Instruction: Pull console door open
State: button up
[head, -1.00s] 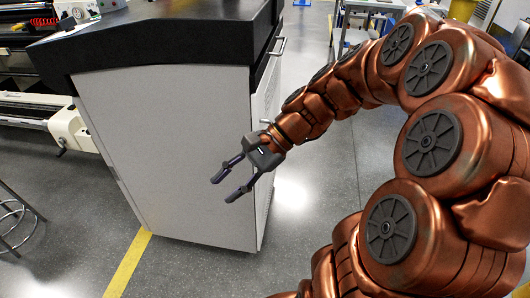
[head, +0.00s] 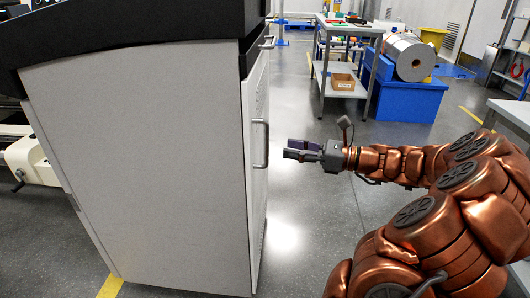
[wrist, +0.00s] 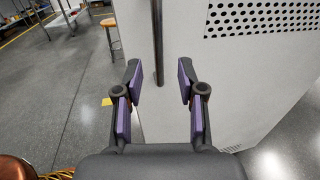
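The console (head: 140,150) is a large light-grey cabinet with a black top, at the left of the head view. Its door (head: 256,165) is the narrow face on the right and looks closed. The door carries a vertical bar handle (head: 265,145), which also shows in the wrist view (wrist: 157,40) as a dark upright bar. My gripper (head: 288,149) points at the handle from the right, a short way off. In the wrist view my gripper (wrist: 160,78) is open, with its purple pads on either side of the bar's line. The bar lies beyond the fingertips, with no visible contact.
A drawer handle (head: 267,42) sits above the door. A perforated vent panel (wrist: 262,18) is on the door. Open grey floor (head: 310,225) lies right of the console.

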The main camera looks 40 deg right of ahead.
aim_at(266, 162)
jog(key=shift+b+x, duration=1)
jog(key=shift+x, duration=2.8)
grip_shut()
